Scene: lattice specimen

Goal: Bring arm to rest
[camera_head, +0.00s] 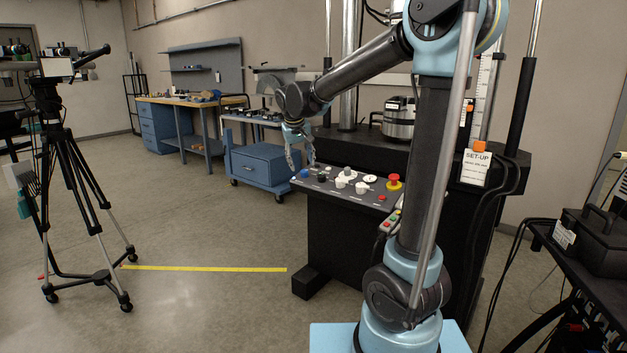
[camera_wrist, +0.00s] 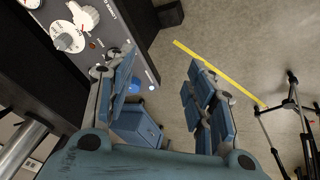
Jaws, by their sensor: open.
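My arm rises from its light blue base at the right of the head view and bends over to the left. My gripper (camera_head: 300,155) hangs at its end, pointing down beside the left end of the control panel (camera_head: 335,186). In the wrist view my gripper (camera_wrist: 165,85) has its two blue-padded fingers spread apart, with nothing held between them. A blue button (camera_wrist: 136,84) on the panel's end shows between the fingers. Whether a finger touches the panel I cannot tell.
A red stop button (camera_head: 394,182) and white knobs (camera_head: 345,178) stand up from the panel. A tripod (camera_head: 75,170) stands at the left. A blue cart (camera_head: 262,166) and a workbench (camera_head: 180,101) are behind. Open floor with a yellow line (camera_head: 205,269) lies between tripod and machine.

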